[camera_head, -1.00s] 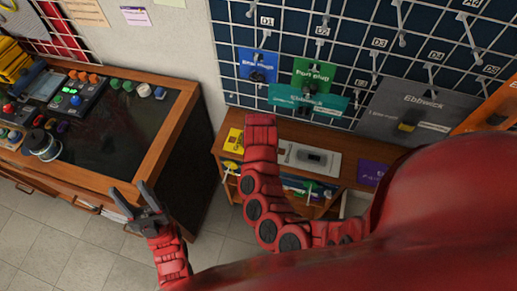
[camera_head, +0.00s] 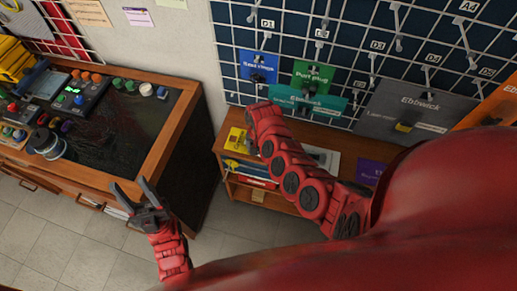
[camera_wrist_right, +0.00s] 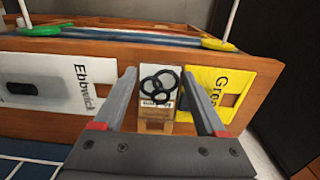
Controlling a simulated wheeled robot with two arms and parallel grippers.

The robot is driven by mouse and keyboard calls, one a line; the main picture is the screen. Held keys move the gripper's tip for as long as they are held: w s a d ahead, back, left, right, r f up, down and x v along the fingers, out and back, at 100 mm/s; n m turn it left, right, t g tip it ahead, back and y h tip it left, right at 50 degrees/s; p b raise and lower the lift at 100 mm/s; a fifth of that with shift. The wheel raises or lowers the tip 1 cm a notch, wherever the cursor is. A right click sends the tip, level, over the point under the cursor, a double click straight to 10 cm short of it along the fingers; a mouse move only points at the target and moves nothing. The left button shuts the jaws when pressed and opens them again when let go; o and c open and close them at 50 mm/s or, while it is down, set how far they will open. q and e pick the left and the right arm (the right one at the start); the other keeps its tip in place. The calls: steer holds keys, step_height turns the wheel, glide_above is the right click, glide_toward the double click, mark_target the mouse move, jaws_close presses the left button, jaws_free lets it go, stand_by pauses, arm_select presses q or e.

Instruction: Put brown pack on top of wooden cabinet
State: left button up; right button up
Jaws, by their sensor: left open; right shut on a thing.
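The brown pack (camera_wrist_right: 155,126) has a brown header and a pale front with black rings. My right gripper (camera_wrist_right: 159,74), seen in the right wrist view, is shut on it. The pack is over the top of the wooden cabinet (camera_wrist_right: 102,44), between a white pack and a yellow pack; whether it touches the top I cannot tell. The cabinet (camera_head: 226,156) also shows in the head view, below the pegboard, partly covered by my right arm, and my right gripper is hidden there. My left gripper (camera_head: 134,194) is open and empty beside the workbench.
On the cabinet lie a yellow pack (camera_wrist_right: 222,84), a white "Ebbwick" pack (camera_wrist_right: 45,82) and a purple pack (camera_head: 369,172). The pegboard (camera_head: 232,20) with hooks and cards rises behind. A workbench (camera_head: 165,135) with devices and a spool stands left. Floor between is free.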

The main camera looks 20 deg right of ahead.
steer(key=shift+f, duration=0.3)
steer(key=shift+f, duration=0.2)
steer(key=o, duration=1.3)
steer(key=shift+c, duration=0.2)
steer(key=shift+r, duration=0.15)
